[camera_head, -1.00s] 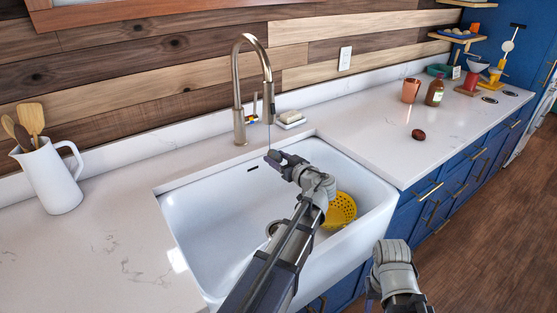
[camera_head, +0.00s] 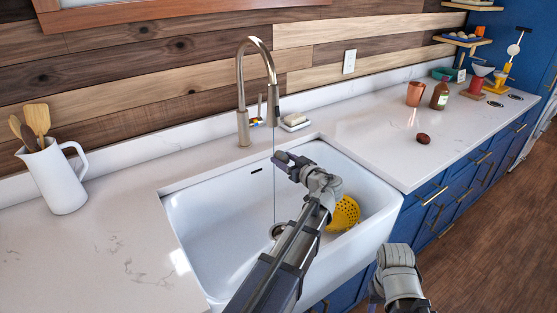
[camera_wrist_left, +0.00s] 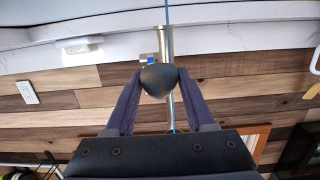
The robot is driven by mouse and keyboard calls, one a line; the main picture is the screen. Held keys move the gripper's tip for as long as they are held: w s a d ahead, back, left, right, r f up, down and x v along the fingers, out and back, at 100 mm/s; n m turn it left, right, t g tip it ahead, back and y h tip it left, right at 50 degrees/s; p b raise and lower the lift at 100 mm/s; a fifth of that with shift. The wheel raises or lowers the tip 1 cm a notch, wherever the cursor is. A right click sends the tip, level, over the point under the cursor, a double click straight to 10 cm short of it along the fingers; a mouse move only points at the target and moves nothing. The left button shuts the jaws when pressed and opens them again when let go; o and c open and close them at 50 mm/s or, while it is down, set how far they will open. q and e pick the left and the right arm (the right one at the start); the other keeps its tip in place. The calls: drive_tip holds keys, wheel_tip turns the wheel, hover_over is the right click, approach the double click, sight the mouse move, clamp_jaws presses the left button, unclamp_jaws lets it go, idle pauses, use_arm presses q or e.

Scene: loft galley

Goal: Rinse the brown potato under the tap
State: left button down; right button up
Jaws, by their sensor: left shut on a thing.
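My left gripper (camera_head: 284,160) is over the sink, below and slightly right of the tap (camera_head: 262,85). In the left wrist view it (camera_wrist_left: 158,88) is shut on a dark rounded thing, the potato (camera_wrist_left: 158,79), which looks nearly black there. In the head view I cannot make out the potato clearly. A thin stream of water (camera_head: 274,190) falls from the spout into the sink (camera_head: 205,215), just left of the fingertips; in the wrist view it passes behind the potato. My right gripper is out of view; only part of that arm shows at the lower right.
A yellow strainer (camera_head: 345,212) lies in the sink's right side. A reddish-brown lump (camera_head: 423,137), a copper cup (camera_head: 415,93) and a brown bottle (camera_head: 440,95) stand on the right counter. A white jug (camera_head: 55,178) with wooden utensils stands on the left. A soap dish (camera_head: 295,123) is behind the sink.

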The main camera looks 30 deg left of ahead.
use_arm(q)
drive_tip(key=shift+s+a, duration=0.1)
drive_tip(key=shift+s, duration=0.05)
drive_tip(key=shift+s+a, duration=0.2)
drive_tip(key=shift+s, duration=0.25)
drive_tip(key=shift+w, duration=0.15)
idle(0.3)
drive_tip(key=shift+w+d, duration=0.3)
drive_tip(key=shift+w, duration=0.15)
drive_tip(key=f+v, duration=0.1)
drive_tip(key=v, duration=0.7)
drive_tip(key=shift+w+d, duration=0.2)
drive_tip(key=shift+w, duration=0.05)
idle(0.5)
idle(1.3)
